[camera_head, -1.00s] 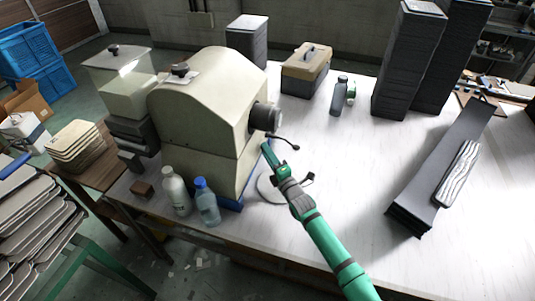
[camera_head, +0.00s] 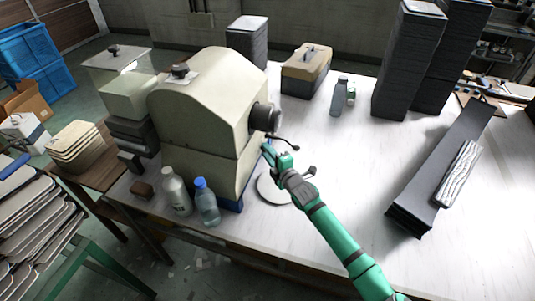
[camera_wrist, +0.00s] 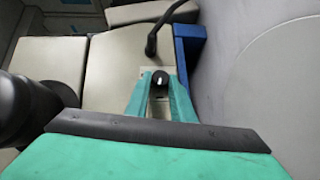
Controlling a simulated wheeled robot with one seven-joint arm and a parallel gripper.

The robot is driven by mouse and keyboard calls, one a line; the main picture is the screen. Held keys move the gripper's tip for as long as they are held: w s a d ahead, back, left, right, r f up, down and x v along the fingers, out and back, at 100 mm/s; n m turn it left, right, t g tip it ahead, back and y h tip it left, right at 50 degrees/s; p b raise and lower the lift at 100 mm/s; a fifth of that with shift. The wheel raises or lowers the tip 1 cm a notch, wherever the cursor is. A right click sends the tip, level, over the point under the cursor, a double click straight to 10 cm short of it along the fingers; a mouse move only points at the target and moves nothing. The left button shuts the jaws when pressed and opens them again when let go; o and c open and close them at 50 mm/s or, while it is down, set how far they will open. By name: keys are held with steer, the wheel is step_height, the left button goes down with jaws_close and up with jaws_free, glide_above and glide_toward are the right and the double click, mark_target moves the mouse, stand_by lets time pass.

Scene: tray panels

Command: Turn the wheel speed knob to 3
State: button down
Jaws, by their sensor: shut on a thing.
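The wheel speed knob (camera_wrist: 159,79) is a small black knob with a white mark, on a light plate on the front of the beige machine (camera_head: 205,105). In the wrist view it sits between the tips of my green gripper fingers (camera_wrist: 160,85), which are shut on it. The white mark points roughly up in that view. The numbers around the knob are too small to read. In the head view my gripper (camera_head: 268,152) reaches the machine's right side, and the knob is hidden there.
A black cylinder (camera_head: 265,117) and thin levers with dark ends (camera_head: 309,170) stick out close to my gripper. Two bottles (camera_head: 176,190) stand in front of the machine. A toolbox (camera_head: 306,70) and tall dark stacks (camera_head: 408,60) stand farther back. The table's middle is clear.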

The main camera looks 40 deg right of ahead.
steer(key=m+g+y, duration=0.3)
steer(key=d+r+m+g+y, duration=0.1)
steer(key=m+g+y, duration=0.1)
steer(key=y, duration=0.2)
steer(key=w+m+g+y, duration=0.1)
steer(key=m+g+y, duration=0.2)
steer(key=shift+w+d+r+m+g+y, duration=0.1)
steer(key=shift+d+r+m+g+y, duration=0.05)
steer(key=shift+d+m+g+y, duration=0.2)
stand_by(1.1)
steer(key=shift+d+y, duration=0.1)
steer(key=shift+y, duration=0.25)
stand_by(0.4)
steer(key=c, duration=1.8)
jaws_free()
steer(key=shift+d, duration=0.1)
steer(key=v, duration=1)
steer(key=shift+d+r, duration=0.1)
steer(key=shift+r, duration=0.25)
